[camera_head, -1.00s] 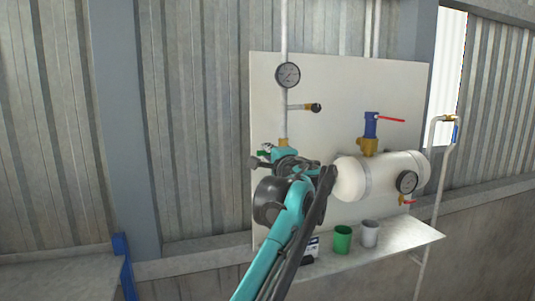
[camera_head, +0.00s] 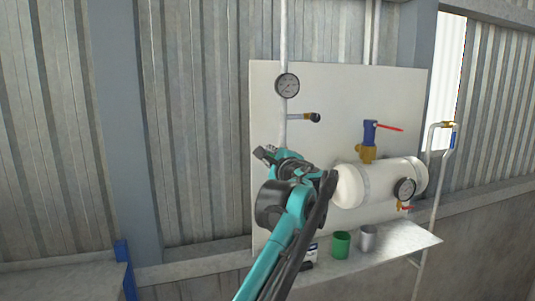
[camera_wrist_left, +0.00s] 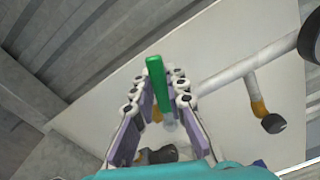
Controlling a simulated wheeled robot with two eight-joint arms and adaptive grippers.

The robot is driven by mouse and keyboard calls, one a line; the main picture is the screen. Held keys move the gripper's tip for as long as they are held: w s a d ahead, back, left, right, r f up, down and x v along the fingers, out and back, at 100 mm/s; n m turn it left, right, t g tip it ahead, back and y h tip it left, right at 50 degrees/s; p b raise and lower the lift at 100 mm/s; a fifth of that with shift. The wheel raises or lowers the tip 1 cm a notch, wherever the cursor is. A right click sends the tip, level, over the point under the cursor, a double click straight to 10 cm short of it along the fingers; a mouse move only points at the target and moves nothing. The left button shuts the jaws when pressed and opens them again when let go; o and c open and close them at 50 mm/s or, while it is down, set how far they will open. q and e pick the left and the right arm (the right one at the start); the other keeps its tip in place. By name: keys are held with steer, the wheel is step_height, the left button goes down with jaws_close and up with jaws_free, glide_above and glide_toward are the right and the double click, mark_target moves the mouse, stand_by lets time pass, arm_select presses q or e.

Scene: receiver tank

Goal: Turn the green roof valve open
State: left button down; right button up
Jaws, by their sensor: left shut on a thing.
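The green valve handle (camera_wrist_left: 156,78) shows in the left wrist view as a bar between the fingertips of my left gripper (camera_wrist_left: 155,92). The gripper is shut on it, and the handle's far end sticks out past the fingers. In the head view my left gripper (camera_head: 266,154) is at the white vertical pipe (camera_head: 284,125), left of the tank. There the gripper and arm hide the green handle and the valve body. A bit of brass shows behind the fingers in the wrist view. My right gripper is in neither view.
A white tank (camera_head: 375,183) with a red-handled valve (camera_head: 388,127) stands right of my arm. A pressure gauge (camera_head: 287,86) and a side tap (camera_head: 310,117) are above the gripper. A green cup (camera_head: 341,245) and grey cup (camera_head: 368,237) stand on the shelf (camera_head: 410,240) below.

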arm_select(q)
steer(key=shift+d+r+m+p, duration=0.2)
steer(key=shift+r+m+p, duration=0.25)
steer(key=shift+m, duration=0.25)
steer(key=c, duration=1.5)
jaws_free()
steer(key=shift+w, duration=0.1)
steer(key=v, duration=1.2)
